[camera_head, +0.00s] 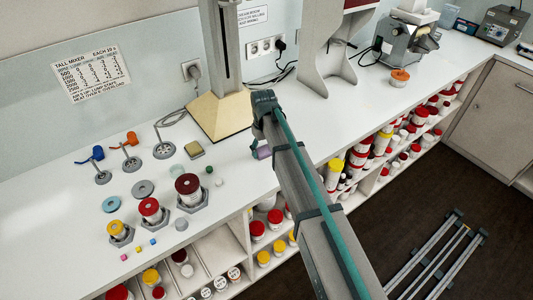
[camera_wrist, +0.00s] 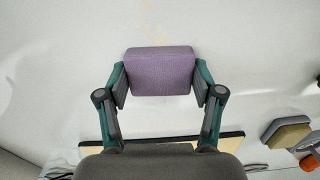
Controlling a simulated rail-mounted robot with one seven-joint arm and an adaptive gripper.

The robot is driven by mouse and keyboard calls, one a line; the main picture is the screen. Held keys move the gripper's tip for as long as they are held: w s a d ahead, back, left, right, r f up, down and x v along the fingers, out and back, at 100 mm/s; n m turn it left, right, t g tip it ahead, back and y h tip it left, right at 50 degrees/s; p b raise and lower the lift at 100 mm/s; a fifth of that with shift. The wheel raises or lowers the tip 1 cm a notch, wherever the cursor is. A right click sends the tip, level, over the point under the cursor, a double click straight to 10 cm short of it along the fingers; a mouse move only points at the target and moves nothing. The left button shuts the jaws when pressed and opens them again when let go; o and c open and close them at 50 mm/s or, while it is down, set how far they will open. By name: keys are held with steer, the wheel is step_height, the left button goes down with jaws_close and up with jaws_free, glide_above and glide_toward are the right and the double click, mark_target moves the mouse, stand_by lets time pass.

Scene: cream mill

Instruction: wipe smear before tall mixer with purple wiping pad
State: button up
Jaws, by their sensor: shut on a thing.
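The purple wiping pad (camera_wrist: 161,71) is held between the two fingers of my gripper (camera_wrist: 160,76) in the wrist view. In the head view the pad (camera_head: 263,152) shows at the counter's front part, mostly beside my arm, which hides much of my gripper. I cannot tell whether the pad touches the counter. A faint yellowish smear (camera_wrist: 147,14) lies on the white counter beyond the pad in the wrist view. I cannot make it out in the head view. The tall mixer (camera_head: 217,112) has a cream base and stands behind the pad; its base edge (camera_wrist: 160,140) shows in the wrist view.
A second machine (camera_head: 325,45) and an orange pot (camera_head: 399,77) stand to the right. Shelves of jars lie under the counter's front edge.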

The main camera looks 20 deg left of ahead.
steer(key=shift+w+a+r, duration=0.1)
steer(key=shift+w+a, duration=0.75)
steer(key=shift+a, duration=0.15)
steer(key=shift+w+a+r, duration=0.1)
steer(key=shift+w+a, duration=0.1)
steer(key=shift+a, duration=0.05)
step_height(320, 180, up, 3)
steer(key=shift+s+d+r+p, duration=0.1)
steer(key=shift+s+d+p, duration=0.05)
steer(key=shift+p, duration=0.7)
step_height(320, 180, up, 5)
steer(key=shift+f+p, duration=0.2)
steer(key=shift+p, duration=0.9)
